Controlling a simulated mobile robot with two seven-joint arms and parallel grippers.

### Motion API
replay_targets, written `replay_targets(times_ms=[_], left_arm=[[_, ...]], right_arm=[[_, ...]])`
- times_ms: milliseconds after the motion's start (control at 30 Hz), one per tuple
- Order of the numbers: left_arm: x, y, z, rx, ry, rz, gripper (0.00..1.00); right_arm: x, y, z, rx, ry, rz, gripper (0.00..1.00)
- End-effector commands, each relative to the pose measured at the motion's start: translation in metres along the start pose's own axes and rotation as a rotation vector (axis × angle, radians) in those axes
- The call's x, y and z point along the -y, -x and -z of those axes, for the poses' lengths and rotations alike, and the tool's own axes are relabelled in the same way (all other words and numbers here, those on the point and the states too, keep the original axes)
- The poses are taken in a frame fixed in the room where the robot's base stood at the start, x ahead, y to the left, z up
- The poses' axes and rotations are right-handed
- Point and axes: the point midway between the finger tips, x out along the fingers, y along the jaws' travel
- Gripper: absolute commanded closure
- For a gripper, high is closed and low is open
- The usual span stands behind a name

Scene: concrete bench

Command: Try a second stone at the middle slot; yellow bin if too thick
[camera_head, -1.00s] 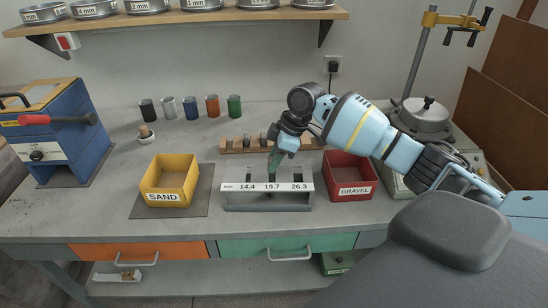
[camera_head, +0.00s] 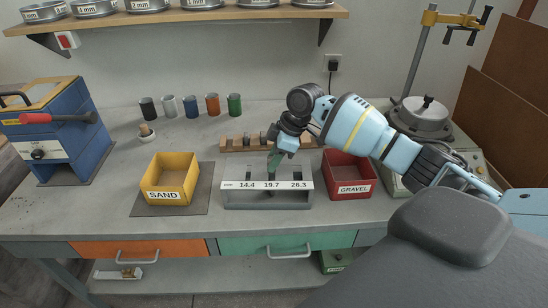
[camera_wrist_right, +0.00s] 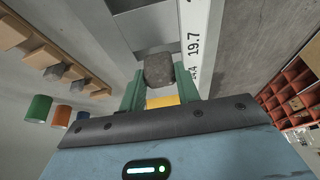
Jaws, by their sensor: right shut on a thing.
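The grey slot gauge (camera_head: 268,202) stands at the bench's front, its white label reading 14.4, 19.7 and 26.3. My right gripper (camera_head: 272,165) points down just behind the label's middle. In the right wrist view its green fingers (camera_wrist_right: 160,88) are shut on a dark grey stone (camera_wrist_right: 158,70), beside the 19.7 mark. Whether the stone is inside the middle slot or above it, I cannot tell. The yellow bin (camera_head: 168,180), marked SAND, stands left of the gauge and looks empty. My left gripper is not in view.
A wooden rack (camera_head: 232,144) with several stones stands behind the gauge. The red GRAVEL bin (camera_head: 350,188) is close on its right. Several coloured cups (camera_head: 191,106) stand at the back. A blue machine (camera_head: 55,135) is at left. The bench between rack and SAND bin is clear.

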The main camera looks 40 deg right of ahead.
Motion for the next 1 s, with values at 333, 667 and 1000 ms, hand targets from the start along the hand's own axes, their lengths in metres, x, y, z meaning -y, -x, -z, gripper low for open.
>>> replay_targets(times_ms=[333, 667, 1000], left_arm=[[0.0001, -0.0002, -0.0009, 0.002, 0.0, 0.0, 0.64], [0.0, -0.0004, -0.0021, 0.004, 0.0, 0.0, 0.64], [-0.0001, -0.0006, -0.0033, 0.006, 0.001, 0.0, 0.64]], right_arm=[[0.0, -0.0018, -0.0008, 0.0, 0.0, 0.0, 0.91], [0.0, -0.0051, -0.002, 0.0, 0.0, 0.0, 0.91], [0.0, -0.0083, -0.0034, -0.001, 0.0, 0.0, 0.91]])
